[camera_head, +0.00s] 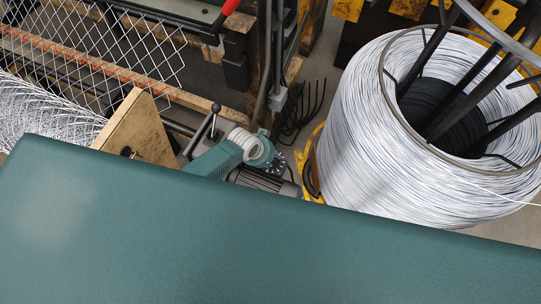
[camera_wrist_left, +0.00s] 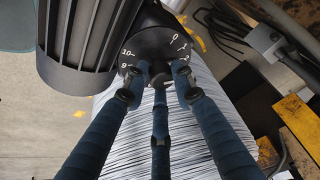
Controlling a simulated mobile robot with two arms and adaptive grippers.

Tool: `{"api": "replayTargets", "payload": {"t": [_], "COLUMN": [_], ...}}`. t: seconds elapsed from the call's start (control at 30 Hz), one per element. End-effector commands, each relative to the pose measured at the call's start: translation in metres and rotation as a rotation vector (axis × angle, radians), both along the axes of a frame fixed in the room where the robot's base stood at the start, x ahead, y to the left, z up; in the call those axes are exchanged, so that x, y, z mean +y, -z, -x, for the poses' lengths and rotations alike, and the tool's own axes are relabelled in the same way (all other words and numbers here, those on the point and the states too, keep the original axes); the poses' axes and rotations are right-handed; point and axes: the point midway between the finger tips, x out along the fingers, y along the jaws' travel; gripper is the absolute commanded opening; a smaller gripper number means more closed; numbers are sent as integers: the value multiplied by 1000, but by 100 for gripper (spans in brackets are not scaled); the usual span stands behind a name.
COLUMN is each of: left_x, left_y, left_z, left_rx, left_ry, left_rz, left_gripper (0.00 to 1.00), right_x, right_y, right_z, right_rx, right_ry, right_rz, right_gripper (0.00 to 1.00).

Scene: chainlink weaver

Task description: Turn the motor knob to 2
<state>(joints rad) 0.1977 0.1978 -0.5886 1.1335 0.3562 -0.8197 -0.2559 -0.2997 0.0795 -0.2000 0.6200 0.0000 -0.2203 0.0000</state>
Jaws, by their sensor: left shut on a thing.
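The motor (camera_wrist_left: 85,35) is a dark finned body at the upper left of the left wrist view. It also shows in the head view (camera_head: 265,180), partly hidden by the teal edge in front. Its round black dial (camera_wrist_left: 150,42) carries white numbers, with 9 and 10 at the left and low numbers at the right. My left gripper (camera_wrist_left: 160,78) has its dark fingers closed around the knob at the dial's middle. The fingers cover most of the knob, so I cannot read its setting. My right gripper is not in view.
A large wire coil (camera_head: 350,150) stands close to the right of the motor. A wooden board (camera_head: 138,130) and woven chainlink mesh (camera_head: 100,45) are at the left. A broad teal surface (camera_head: 250,250) fills the foreground.

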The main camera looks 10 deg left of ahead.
Motion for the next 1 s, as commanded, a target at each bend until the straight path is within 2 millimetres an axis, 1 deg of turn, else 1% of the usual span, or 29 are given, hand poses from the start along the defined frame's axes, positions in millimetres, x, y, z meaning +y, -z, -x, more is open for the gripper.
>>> {"api": "replayTargets", "payload": {"t": [0.03,0.37,0.4,0.47,0.5,0.83,1.0], "left_x": [-3,-3,-3,-3,-2,0,3], "left_y": [-6,-6,-6,-6,-6,-3,-14], "left_z": [-8,-8,-9,-8,-8,-3,2], "left_rx": [-18,-20,-20,-19,-18,-9,-7], "left_ry": [-3,-5,-5,-4,-5,-4,-3], "left_rz": [8,8,8,7,6,2,2], "left_gripper": [0,0,30,42,43,43,43], "right_x": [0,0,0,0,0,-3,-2], "right_y": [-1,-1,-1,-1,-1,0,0], "right_z": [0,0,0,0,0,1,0], "right_rx": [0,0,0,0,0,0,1], "right_ry": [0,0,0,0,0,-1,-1], "right_rz": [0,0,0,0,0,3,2], "right_gripper": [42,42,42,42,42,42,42]}}
